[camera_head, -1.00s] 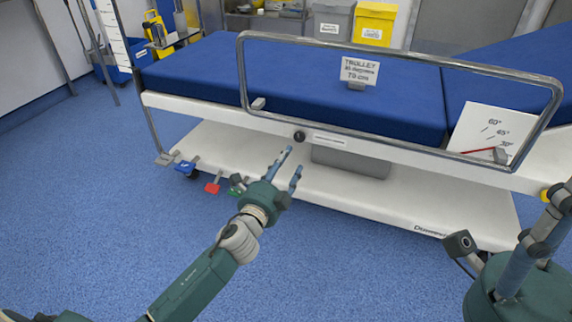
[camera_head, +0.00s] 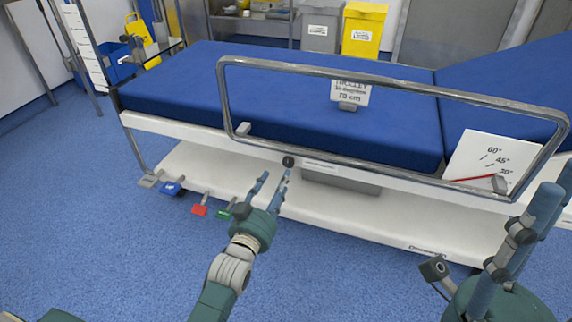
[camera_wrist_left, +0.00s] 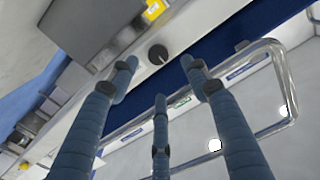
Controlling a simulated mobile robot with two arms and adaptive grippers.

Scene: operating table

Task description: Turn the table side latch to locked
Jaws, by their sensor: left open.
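The side latch is a round dark knob (camera_head: 288,162) on the white side rail of the operating table (camera_head: 170,124), just below the lower bar of the metal guard rail. In the left wrist view the knob (camera_wrist_left: 158,54) has a light line on its face. My left gripper (camera_head: 274,178) is open and empty, its fingers pointing at the rail just below and left of the knob. In the left wrist view the left gripper (camera_wrist_left: 158,72) has its fingers spread around the line to the knob, apart from it. My right gripper (camera_head: 500,225) is at lower right, fingers spread, empty.
The guard rail (camera_head: 222,95) runs close above the knob. A white label strip (camera_head: 322,166) is right of it. Red (camera_head: 200,210), green (camera_head: 224,212) and blue (camera_head: 171,187) pedals stick out from the lower shelf. Blue floor (camera_head: 110,245) is clear at left.

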